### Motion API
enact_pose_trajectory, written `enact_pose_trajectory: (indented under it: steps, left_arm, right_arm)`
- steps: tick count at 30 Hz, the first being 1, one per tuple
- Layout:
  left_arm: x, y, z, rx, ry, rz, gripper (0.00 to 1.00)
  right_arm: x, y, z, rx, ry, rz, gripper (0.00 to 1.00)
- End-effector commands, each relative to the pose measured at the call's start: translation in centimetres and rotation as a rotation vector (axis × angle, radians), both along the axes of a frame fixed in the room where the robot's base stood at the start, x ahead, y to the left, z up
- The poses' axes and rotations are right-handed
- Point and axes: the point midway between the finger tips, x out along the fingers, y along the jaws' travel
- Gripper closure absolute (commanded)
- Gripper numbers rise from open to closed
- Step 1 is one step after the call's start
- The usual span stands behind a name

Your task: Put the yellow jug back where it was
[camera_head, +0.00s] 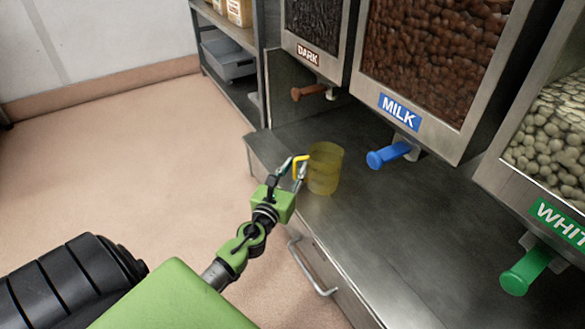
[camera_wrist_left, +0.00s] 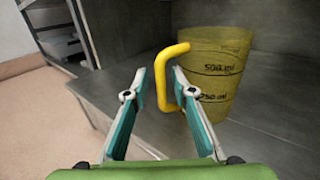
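The yellow jug (camera_head: 326,170) is see-through and stands upright on the grey counter (camera_head: 400,215), below and between the dark and milk dispensers. Its yellow handle (camera_wrist_left: 168,75) points toward my left gripper. My left gripper (camera_head: 293,168) is at the handle; in the left wrist view its two fingers (camera_wrist_left: 160,88) are apart, with the handle between or just beyond their tips. I see no firm contact on the handle. The jug's volume marks (camera_wrist_left: 214,72) face the wrist camera. My right gripper is in neither view.
The dark dispenser (camera_head: 314,25) has a brown tap (camera_head: 309,92), the milk dispenser (camera_head: 430,60) a blue tap (camera_head: 388,155), the white dispenser (camera_head: 550,150) a green tap (camera_head: 526,271). A drawer handle (camera_head: 308,268) juts from the counter front. A shelf with a grey bin (camera_head: 228,58) stands behind.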

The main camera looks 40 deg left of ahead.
Motion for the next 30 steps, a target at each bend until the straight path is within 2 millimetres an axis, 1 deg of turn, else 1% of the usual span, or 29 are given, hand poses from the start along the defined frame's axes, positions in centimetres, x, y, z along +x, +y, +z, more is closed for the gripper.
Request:
enact_pose_trajectory:
  steps: [2,5,8,15,19,24,30]
  left_arm:
    - [0.0,0.0,0.4,0.0,0.0,0.0,0.76]
    - [-1.1,-0.3,0.1,-0.001,0.003,-0.001,0.76]
    - [-2.9,-0.8,0.1,-0.001,0.004,-0.001,0.76]
    - [-7.8,-2.0,0.0,0.0,0.003,0.0,0.76]
    - [-9.8,-2.5,0.0,0.0,0.003,0.0,0.76]
    - [-11.3,-2.9,0.2,0.001,0.001,0.0,0.76]
    - [-11.7,-3.0,0.2,0.0,-0.001,0.0,0.76]
  right_arm:
    - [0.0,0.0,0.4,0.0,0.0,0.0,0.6]
    - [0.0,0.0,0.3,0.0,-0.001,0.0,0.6]
    - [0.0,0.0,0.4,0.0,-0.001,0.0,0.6]
    - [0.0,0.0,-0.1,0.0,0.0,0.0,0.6]
    - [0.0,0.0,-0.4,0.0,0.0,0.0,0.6]
    - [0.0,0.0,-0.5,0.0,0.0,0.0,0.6]
    - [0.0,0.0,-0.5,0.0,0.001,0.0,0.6]
